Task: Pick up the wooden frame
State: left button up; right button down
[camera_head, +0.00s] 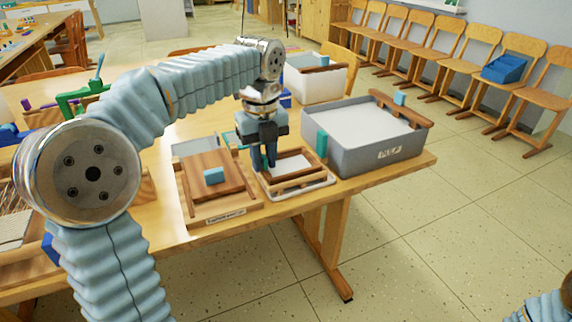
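My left gripper (265,165) points down at the frame's left rear side. Its dark fingers overlap that side in the picture, and I cannot tell whether they touch or grip it. The fingers hide part of the frame. At the lower right corner only a piece of my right arm shows; its gripper is out of view.
Left of the frame, a wooden board (209,165) with a blue block (214,176) lies close by. Right of it stands a grey bin (352,157) marked "PULP". A white bin (316,84) stands behind. The table (160,222) ends just in front.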

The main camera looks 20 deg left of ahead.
pick_arm(q)
grip_shut()
jog(key=shift+r, duration=0.2)
notch_tip(320, 180, up, 3)
jog(key=shift+f+p, duration=0.2)
jog(key=shift+p, duration=0.1)
jog(key=s+d+r, duration=0.8)
jog(key=d+r, duration=0.2)
jog(key=d, duration=0.1)
jog(key=shift+s+d, duration=0.15)
jog(key=shift+s, duration=0.05)
